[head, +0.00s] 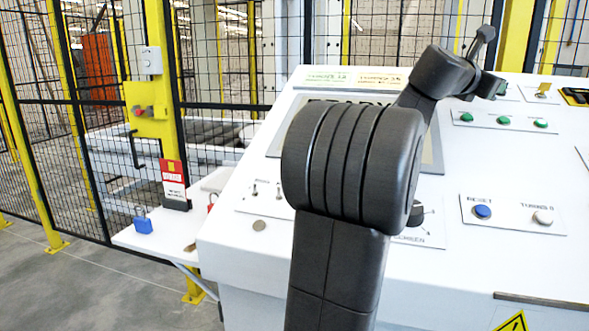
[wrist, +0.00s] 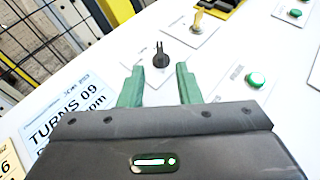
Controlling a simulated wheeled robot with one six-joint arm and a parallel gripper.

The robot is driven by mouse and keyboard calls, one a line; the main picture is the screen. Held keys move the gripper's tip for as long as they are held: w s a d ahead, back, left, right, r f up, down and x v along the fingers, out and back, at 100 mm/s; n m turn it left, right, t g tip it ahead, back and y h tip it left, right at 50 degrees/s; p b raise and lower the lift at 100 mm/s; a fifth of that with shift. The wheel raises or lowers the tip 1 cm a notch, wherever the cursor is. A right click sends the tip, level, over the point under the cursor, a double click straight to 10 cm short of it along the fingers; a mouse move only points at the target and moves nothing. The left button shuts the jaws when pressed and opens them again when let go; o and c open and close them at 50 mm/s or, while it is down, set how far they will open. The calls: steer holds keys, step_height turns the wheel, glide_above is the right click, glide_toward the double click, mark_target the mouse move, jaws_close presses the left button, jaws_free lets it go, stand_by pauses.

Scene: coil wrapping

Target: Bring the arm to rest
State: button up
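My arm (head: 350,170) reaches up over the sloped white console, its thick dark joint covering the middle of the panel. Its far end bends right near the console's top edge; the fingers are not clear in the head view. In the wrist view my gripper (wrist: 158,78) has two green fingers standing apart with nothing between them. A black knob (wrist: 162,58) on the panel shows just beyond the fingertips; I cannot tell how near it is.
The white console (head: 260,255) carries a blue button (head: 482,211), a white button (head: 543,217) and green buttons (head: 503,120). A blue padlock (head: 142,225) lies on the side shelf. A yellow post (head: 160,90) and mesh fence stand behind. Grey floor (head: 110,290) is open at left.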

mark_target(502, 99)
steer(key=v, duration=0.7)
steer(key=shift+s+a, duration=0.2)
steer(key=shift+a, duration=0.2)
steer(key=x, duration=1.4)
steer(key=shift+s+d+r, duration=0.1)
steer(key=shift+d+r, duration=0.05)
steer(key=shift+d, duration=0.05)
steer(key=shift+n+t, duration=0.5)
steer(key=shift+s+a+r+n+t+y+p, duration=0.1)
steer(key=shift+s+n+t+y+p, duration=0.05)
steer(key=shift+n+t+y+p, duration=0.25)
steer(key=n+t+y+p, duration=0.1)
steer(key=n+t+p, duration=0.1)
steer(key=p, duration=0.1)
steer(key=shift+r, duration=0.1)
steer(key=shift+n+y+p, duration=0.3)
steer(key=shift+p, duration=0.35)
steer(key=n+t+y+p, duration=0.1)
steer(key=p, duration=0.5)
steer(key=n+t+y+p, duration=0.1)
steer(key=n+p, duration=0.1)
steer(key=p, duration=0.4)
steer(key=n+t+y+p, duration=0.2)
steer(key=p, duration=0.3)
steer(key=shift+s+d+p, duration=0.1)
steer(key=shift+d+p, duration=0.3)
steer(key=shift+f+n+y+p, duration=0.25)
steer(key=shift+n+y+p, duration=0.25)
steer(key=shift+p, duration=0.5)
steer(key=shift+a, duration=0.1)
